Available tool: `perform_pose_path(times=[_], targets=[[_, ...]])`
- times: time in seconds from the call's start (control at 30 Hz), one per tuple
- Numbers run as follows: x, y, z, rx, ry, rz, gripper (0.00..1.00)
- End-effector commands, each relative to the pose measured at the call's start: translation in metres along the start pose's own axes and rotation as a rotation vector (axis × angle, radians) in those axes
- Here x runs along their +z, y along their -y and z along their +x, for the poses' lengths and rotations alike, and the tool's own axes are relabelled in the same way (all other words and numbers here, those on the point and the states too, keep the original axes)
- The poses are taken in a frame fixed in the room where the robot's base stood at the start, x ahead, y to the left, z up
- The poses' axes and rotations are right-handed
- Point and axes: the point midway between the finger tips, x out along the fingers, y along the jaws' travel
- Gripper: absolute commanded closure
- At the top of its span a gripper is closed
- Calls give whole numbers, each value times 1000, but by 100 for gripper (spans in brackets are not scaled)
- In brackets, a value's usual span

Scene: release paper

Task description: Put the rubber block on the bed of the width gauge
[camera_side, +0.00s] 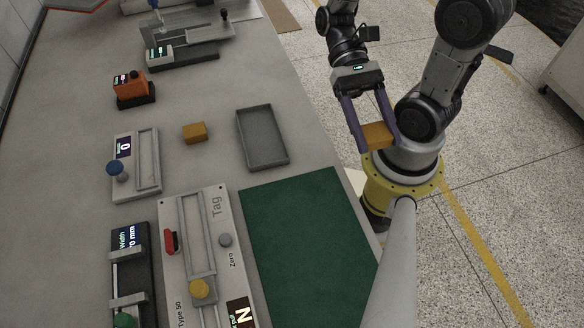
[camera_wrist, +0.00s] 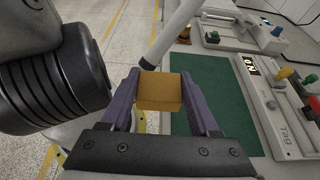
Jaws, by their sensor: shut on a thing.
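My gripper (camera_side: 377,143) is shut on an ochre block (camera_side: 379,134), held up to the right of the table, near my base. In the wrist view the block (camera_wrist: 160,92) sits between the two purple fingers, with its front face in plain sight. The width gauge (camera_side: 129,268) is the black device at the lower left of the side view, with a "Width" display, two grey crosspieces and a green knob. Its lower end is cut off by the frame edge. The held block is well apart from it.
A similar ochre block (camera_side: 195,132) lies on the table beside an empty grey tray (camera_side: 284,160). A green mat (camera_side: 305,235) lies clear at the near right. A pale "Tag" device (camera_side: 222,268) stands between mat and gauge. Another knobbed device (camera_side: 148,165) is behind the gauge.

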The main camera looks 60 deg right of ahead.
Motion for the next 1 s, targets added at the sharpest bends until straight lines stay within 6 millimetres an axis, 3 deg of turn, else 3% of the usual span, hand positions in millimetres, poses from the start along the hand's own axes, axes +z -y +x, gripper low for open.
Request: perform_pose_path(times=[0.13, 0.27, 0.43, 0.6, 0.8, 0.9, 1.0], targets=[[0, 4, -2, -37, -1, 15, 100], [-8, 32, -21, -130, -2, 53, 100], [-17, 100, -57, -222, -2, 88, 100], [-12, 184, -72, -242, -1, 97, 100], [8, 270, -51, -199, 0, 80, 100], [19, 300, -29, -155, 1, 63, 100], [26, 318, -4, -101, 1, 44, 100]])
